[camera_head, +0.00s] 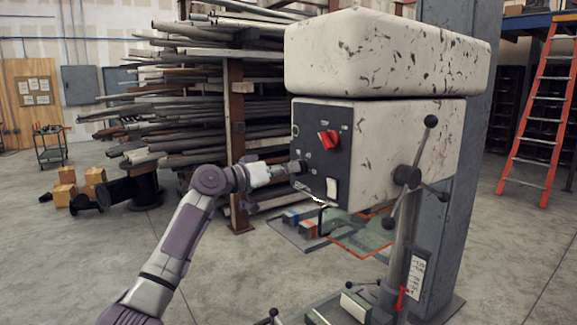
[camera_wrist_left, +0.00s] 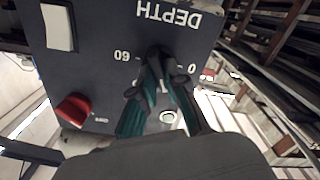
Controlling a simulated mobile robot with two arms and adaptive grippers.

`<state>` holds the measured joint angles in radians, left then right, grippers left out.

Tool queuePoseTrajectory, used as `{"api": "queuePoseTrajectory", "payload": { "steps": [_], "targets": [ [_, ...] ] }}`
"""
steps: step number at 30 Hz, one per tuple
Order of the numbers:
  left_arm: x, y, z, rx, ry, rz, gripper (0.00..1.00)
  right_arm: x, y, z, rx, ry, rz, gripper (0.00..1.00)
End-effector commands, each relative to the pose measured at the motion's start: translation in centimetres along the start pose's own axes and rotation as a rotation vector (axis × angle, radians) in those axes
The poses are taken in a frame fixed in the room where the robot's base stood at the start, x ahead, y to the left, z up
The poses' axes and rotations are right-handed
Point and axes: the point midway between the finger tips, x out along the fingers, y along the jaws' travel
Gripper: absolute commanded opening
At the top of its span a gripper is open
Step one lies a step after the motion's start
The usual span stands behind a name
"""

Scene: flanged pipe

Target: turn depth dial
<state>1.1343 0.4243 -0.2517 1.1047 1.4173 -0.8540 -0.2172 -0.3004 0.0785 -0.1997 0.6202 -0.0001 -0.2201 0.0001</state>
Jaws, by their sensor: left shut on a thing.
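The drill press head carries a dark control panel (camera_head: 314,139) on its front. My left gripper (camera_head: 299,169) reaches the panel's lower left part from the left. In the left wrist view, its two dark green fingers (camera_wrist_left: 161,82) are shut on the black depth dial (camera_wrist_left: 159,53), below the upside-down word DEPTH. The marks 60 and 0 lie on either side of the dial. The fingers hide much of the dial, so I cannot tell its exact setting. My right gripper is in neither view.
A red knob (camera_head: 328,139) and a white rocker switch (camera_head: 331,188) sit on the same panel. A spoked feed handle (camera_head: 407,177) sticks out at the right side. A pipe rack (camera_head: 235,120) stands behind my left arm.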

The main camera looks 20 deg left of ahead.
Motion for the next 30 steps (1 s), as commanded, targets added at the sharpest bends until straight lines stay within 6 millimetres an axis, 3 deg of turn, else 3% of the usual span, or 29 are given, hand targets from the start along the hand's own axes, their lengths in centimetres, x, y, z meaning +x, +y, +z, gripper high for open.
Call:
{"api": "queuePoseTrajectory", "payload": {
  "steps": [30],
  "targets": [
    [0.0,-0.1,-0.2,-0.918,0.003,0.002,0.00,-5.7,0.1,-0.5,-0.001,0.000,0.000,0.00]
  ]
}}
